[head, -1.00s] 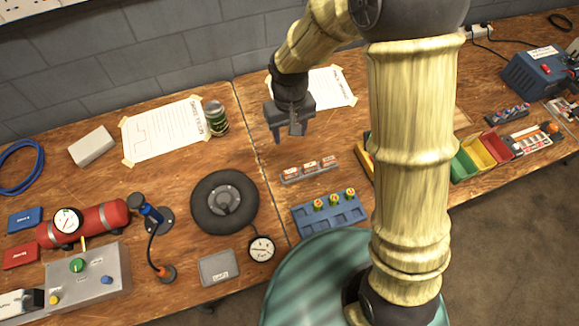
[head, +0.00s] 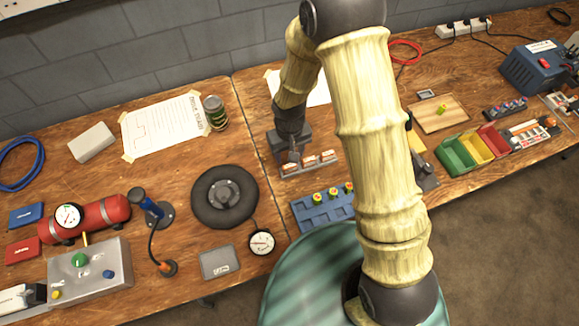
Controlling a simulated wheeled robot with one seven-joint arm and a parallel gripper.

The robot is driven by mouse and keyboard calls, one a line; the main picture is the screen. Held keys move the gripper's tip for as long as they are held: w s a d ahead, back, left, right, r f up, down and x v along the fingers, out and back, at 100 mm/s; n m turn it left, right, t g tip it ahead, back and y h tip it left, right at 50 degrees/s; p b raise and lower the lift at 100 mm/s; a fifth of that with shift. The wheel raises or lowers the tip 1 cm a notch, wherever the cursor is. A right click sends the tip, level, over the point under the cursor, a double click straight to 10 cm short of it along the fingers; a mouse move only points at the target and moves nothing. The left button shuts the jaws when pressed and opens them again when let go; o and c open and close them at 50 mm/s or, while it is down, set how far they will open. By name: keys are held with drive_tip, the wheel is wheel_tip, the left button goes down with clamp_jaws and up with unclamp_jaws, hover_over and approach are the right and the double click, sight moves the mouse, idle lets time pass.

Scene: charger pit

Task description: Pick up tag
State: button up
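A small grey rack (head: 311,171) holds a row of three tags with white faces and reddish edges. The middle tag (head: 309,161) and the right tag (head: 327,156) show clearly. The left tag (head: 289,168) is partly hidden by my gripper (head: 289,159). My gripper points down at the left end of the rack, right over or at the left tag. I cannot tell whether its fingers touch the tag or how far apart they are.
A blue tray (head: 324,211) with several round pegs lies just in front of the rack. Colored bins (head: 457,158) sit to the right. Bare tabletop lies between wheel and rack.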

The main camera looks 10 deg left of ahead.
sight(289, 164)
drive_tip(key=shift+f, duration=0.1)
drive_tip(key=shift+s+f+p, duration=0.15)
drive_tip(key=shift+f+p, duration=0.25)
drive_tip(key=shift+f, duration=2.1)
drive_tip(key=c, duration=0.7)
drive_tip(key=shift+s+r, duration=0.1)
wheel_tip(289, 164, up, 10)
drive_tip(key=shift+f+b, duration=0.1)
drive_tip(key=shift+b, duration=0.2)
